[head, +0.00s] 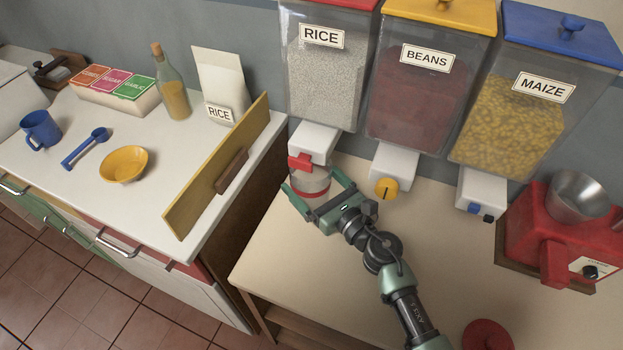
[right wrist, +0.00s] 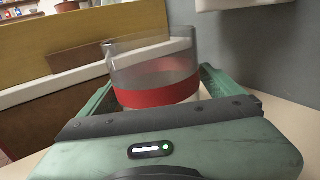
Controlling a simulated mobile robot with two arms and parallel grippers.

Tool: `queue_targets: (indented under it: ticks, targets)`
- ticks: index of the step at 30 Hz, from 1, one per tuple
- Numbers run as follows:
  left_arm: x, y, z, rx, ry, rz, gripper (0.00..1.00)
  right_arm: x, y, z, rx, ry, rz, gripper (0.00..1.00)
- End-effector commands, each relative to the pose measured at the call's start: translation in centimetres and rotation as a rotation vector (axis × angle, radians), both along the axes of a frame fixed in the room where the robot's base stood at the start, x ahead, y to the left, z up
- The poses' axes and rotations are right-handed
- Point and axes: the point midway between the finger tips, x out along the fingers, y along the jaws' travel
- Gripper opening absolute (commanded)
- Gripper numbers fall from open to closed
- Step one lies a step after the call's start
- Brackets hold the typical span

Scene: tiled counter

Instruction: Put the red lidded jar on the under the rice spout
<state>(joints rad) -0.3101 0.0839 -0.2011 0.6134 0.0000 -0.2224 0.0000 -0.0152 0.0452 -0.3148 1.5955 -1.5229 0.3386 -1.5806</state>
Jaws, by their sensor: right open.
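The jar (head: 312,181) is clear glass with a red band around its lower part. It stands upright on the lower counter directly below the white rice spout (head: 314,143) and its red lever (head: 300,162). It also shows in the right wrist view (right wrist: 155,72), looking empty and without a lid on top. My right gripper (head: 315,184) is open, with one finger on each side of the jar; I cannot tell whether they touch it. A round red lid (head: 487,335) lies on the counter at the bottom right. My left gripper is out of view.
Beans (head: 416,100) and maize (head: 515,120) dispensers hang to the right. A red machine with a metal bowl (head: 578,195) stands at far right. A yellow board (head: 215,170) edges the white counter at left. The counter's middle is clear beside my arm.

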Motion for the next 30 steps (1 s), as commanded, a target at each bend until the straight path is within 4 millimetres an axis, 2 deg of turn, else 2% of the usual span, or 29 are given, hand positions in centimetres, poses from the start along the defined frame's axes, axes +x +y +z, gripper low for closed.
queue_targets:
  ticks: [4, 10, 16, 24, 30]
  targets:
    - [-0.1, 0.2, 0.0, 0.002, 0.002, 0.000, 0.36, 0.0, 0.0, 0.1, 0.000, 0.000, 0.000, 1.00]
    - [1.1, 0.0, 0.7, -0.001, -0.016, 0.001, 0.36, -0.1, -0.1, 0.6, 0.000, 0.000, 0.000, 1.00]
    - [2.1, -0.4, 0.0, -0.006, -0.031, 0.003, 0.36, -3.0, -2.3, 0.1, -0.004, 0.001, 0.001, 1.00]
    - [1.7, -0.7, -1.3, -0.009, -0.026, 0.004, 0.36, -7.5, -5.7, 0.1, -0.002, 0.001, 0.002, 1.00]
    - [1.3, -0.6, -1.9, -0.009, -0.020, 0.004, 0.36, -9.2, -7.1, 0.3, -0.001, -0.001, 0.000, 1.00]
